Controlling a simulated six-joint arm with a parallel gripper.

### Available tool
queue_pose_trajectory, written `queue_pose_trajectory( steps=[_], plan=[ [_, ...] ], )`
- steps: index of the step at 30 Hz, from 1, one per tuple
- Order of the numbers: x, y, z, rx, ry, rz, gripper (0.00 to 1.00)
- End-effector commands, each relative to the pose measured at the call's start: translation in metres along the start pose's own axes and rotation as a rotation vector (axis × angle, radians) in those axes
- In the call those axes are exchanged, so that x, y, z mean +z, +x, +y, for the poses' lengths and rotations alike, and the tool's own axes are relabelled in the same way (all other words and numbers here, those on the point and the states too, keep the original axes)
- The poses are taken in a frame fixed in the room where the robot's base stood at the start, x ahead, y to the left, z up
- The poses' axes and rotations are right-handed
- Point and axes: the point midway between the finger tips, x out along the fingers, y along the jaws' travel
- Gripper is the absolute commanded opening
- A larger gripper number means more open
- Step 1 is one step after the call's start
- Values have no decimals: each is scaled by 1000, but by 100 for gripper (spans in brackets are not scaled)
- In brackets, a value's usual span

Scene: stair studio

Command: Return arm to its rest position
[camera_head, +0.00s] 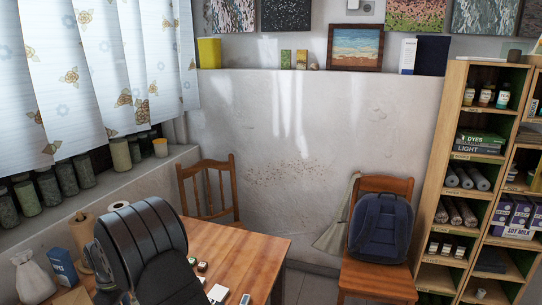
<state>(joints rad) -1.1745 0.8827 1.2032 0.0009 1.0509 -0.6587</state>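My gripper is not in view. A large black ribbed rounded shape (140,240) covers the left part of the wooden table at the lower left; I cannot tell for sure whether it is part of my arm. The wooden table (255,247) reaches to the middle of the picture. No fingertips show, so what the gripper holds, if anything, is hidden.
Small items and a white pad (217,293) lie on the table. A blue box (61,266) and a white sack (33,278) stand at left. A wooden chair (208,190) stands behind; another chair (378,283) holds a backpack (380,228). A shelf (436,165) stands right.

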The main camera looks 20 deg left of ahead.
Motion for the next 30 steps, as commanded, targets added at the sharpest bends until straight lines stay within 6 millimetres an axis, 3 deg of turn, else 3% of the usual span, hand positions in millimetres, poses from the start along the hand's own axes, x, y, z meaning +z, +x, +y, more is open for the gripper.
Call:
queue_pose_trajectory(
  steps=[6, 17, 22, 26, 30],
  plan=[
    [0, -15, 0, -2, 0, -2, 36],
    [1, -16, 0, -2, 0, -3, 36],
    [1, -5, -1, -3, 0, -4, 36],
    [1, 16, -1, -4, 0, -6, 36],
    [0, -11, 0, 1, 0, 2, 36]
  ],
)
